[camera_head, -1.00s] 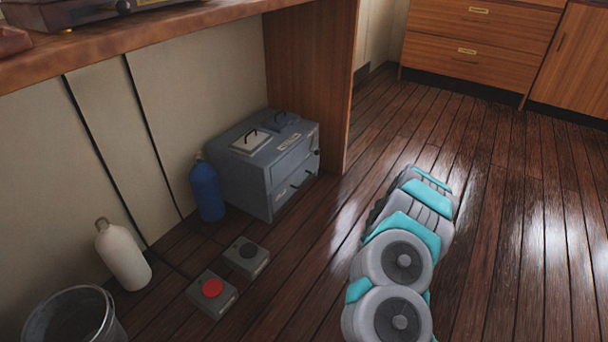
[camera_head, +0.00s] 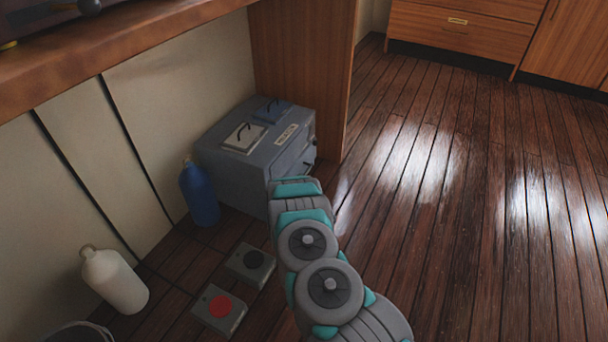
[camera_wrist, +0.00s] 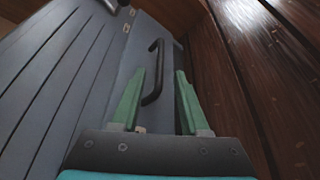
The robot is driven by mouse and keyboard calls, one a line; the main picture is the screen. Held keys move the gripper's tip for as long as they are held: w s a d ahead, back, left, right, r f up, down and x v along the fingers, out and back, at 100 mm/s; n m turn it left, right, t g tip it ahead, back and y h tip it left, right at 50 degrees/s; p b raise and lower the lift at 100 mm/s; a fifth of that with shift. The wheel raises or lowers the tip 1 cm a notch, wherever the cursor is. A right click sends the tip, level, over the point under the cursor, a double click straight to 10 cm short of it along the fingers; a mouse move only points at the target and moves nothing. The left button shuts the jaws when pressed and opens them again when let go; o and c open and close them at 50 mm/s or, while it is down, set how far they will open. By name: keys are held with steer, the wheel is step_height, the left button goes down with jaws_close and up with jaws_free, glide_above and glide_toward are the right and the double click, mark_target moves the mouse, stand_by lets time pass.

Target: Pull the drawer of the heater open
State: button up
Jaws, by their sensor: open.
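The heater (camera_head: 226,167) is a grey-blue box on the floor under the wooden counter. Its front, with the drawer, faces right and is partly hidden by my arm in the head view. In the wrist view, the heater's slatted side (camera_wrist: 52,75) fills the left. A dark bar handle (camera_wrist: 153,72) stands on the drawer front (camera_wrist: 136,58). My gripper (camera_wrist: 164,76) is open, its two green fingers pointing at the front. The handle appears between the fingers, close to the left one; I cannot tell whether they touch. In the head view, the gripper's fingers are hidden behind my arm.
A blue bottle (camera_head: 198,193) stands beside the heater. A white bottle (camera_head: 115,280), a red-button box (camera_head: 219,309) and a black-button box (camera_head: 250,264) are on the floor nearby. A wooden panel (camera_head: 302,75) rises behind the heater. The floor to the right is clear.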

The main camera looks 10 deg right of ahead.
mark_target(305, 174)
steer(key=shift+b+x, duration=0.35)
steer(key=shift+x, duration=2.75)
steer(key=shift+d+r, duration=0.1)
steer(key=shift+d, duration=0.05)
steer(key=shift+c, duration=0.4)
jaws_close()
